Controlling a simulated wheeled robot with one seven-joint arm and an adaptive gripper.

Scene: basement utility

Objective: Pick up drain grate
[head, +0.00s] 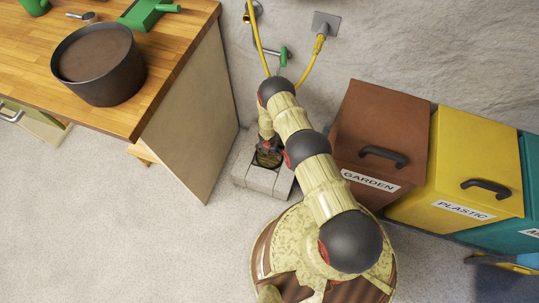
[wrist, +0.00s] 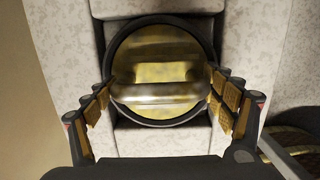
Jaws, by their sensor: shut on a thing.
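The drain grate (wrist: 160,116) appears in the wrist view as a round piece with a dark rim and a glossy yellowish middle. My gripper (wrist: 161,94) has its padded fingers against the left and right sides of its rim and is shut on it. The grate is over the dark recess of a pale speckled stone block (wrist: 258,50); I cannot tell whether it is lifted clear. In the head view my gripper (head: 268,155) points down at this block (head: 262,183), and my arm partly covers the spot.
A wooden workbench (head: 180,30) with a dark pot (head: 98,85) stands to the left, its side panel close to the block. Brown (head: 385,125), yellow (head: 468,150) and teal bins stand to the right.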

